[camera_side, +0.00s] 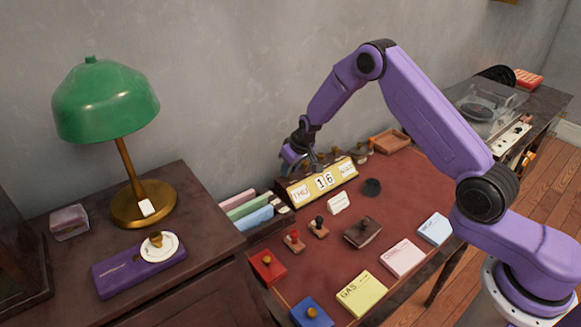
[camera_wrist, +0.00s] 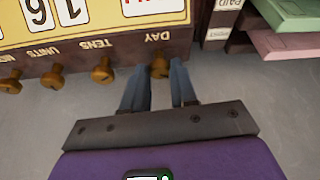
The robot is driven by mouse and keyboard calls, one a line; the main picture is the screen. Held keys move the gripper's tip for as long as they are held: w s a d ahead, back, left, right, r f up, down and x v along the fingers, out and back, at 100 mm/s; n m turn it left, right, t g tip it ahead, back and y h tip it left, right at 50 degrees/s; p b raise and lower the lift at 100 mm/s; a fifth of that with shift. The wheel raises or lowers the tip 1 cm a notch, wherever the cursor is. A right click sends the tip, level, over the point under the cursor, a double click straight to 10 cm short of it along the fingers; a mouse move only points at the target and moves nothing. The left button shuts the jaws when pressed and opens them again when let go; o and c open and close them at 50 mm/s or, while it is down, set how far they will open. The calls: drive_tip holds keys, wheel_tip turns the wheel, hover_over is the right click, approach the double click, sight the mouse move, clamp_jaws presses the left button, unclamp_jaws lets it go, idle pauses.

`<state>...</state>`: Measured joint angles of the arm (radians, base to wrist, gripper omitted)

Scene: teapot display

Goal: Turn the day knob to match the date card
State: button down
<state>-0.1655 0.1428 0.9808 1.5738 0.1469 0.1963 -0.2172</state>
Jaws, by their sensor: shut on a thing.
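The desk calendar (camera_side: 323,183) is a long yellow-faced block on the red desk top and reads THU, 16 and a month I cannot read clearly. In the wrist view the calendar (camera_wrist: 85,42) appears upside down, with a row of brass knobs along its edge. The day knob (camera_wrist: 160,66), beside the DAY label, is between the fingertips of my gripper (camera_wrist: 157,76), which is shut on it. In the side view my gripper (camera_side: 295,160) is at the calendar's back left end. A small white card (camera_side: 339,203), likely the date card, stands in front; its writing is too small to read.
The tens knob (camera_wrist: 103,70) is close beside my gripper, with the units knob (camera_wrist: 52,76) further left. Coloured folders (camera_side: 247,211) stand left of the calendar. Stamps (camera_side: 294,240) and note pads (camera_side: 362,294) lie in front. A green lamp (camera_side: 105,100) stands on the left cabinet.

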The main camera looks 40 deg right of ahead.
drive_tip(key=shift+m, duration=0.6)
drive_tip(key=c, duration=0.9)
unclamp_jaws()
drive_tip(key=v, duration=1.7)
drive_tip(key=shift+a+r, duration=0.25)
drive_tip(key=shift+a, duration=0.1)
